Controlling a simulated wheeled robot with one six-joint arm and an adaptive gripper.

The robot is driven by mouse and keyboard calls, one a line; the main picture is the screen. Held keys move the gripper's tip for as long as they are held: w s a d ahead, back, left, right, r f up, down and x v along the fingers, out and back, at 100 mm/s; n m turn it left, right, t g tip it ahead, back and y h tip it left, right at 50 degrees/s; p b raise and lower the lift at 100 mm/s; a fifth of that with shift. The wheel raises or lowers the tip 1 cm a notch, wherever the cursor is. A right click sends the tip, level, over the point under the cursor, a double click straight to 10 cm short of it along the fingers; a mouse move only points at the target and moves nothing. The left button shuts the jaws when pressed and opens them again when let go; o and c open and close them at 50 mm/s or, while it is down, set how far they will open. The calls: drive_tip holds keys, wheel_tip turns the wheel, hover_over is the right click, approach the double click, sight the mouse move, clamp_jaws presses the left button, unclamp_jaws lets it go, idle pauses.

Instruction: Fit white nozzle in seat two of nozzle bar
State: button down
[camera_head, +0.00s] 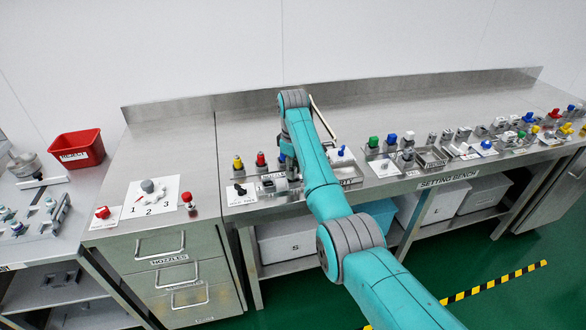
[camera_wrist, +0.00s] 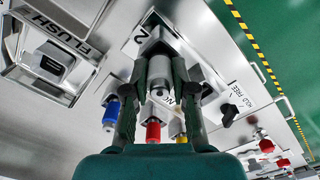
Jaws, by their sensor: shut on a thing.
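My gripper (camera_wrist: 161,80) has its two dark fingers closed around a pale grey-white cylinder, which looks like the white nozzle (camera_wrist: 158,72).
Blue (camera_wrist: 111,112), red (camera_wrist: 153,131) and yellow (camera_wrist: 180,128) nozzles stand close by. A black knob (camera_wrist: 229,113) is on the right, and a "FLUSH" fixture (camera_wrist: 52,65) on the left. More small coloured parts (camera_head: 392,139) stand farther right along the bench.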

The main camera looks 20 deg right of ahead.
drive_tip(key=shift+f, duration=0.15)
drive_tip(key=c, duration=0.9)
unclamp_jaws()
drive_tip(key=shift+o, duration=0.2)
